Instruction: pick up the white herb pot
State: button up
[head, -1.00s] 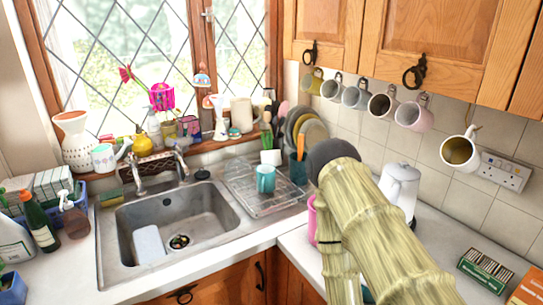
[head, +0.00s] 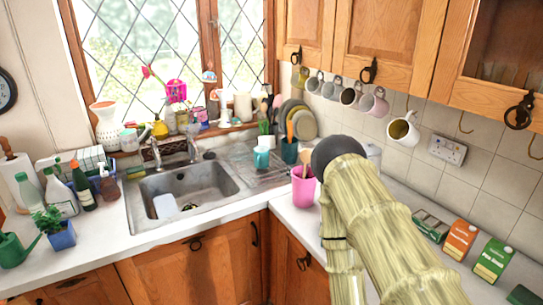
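A small white pot (head: 266,141) with thin green leaves stands at the back right of the sink, behind the teal mug (head: 261,158). It is small in the picture, and the mug hides part of it. I cannot be sure that it is the white herb pot. A leafy green plant also grows in a blue pot (head: 62,237) on the counter at the far left. My arm crosses the lower right of the head view, and my gripper cannot be made out.
A pink cup (head: 303,190) with a wooden utensil stands on the counter just left of my arm. Plates (head: 303,125) stand in the rack behind. Mugs hang under the cupboards. Cartons (head: 460,240) stand at the right. The counter left of the pink cup is clear.

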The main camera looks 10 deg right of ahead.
aim_at(266, 140)
jog(key=z, duration=0.3)
jog(key=i, duration=0.75)
jog(key=u, duration=0.55)
jog(key=i, duration=0.7)
jog(key=u, duration=0.2)
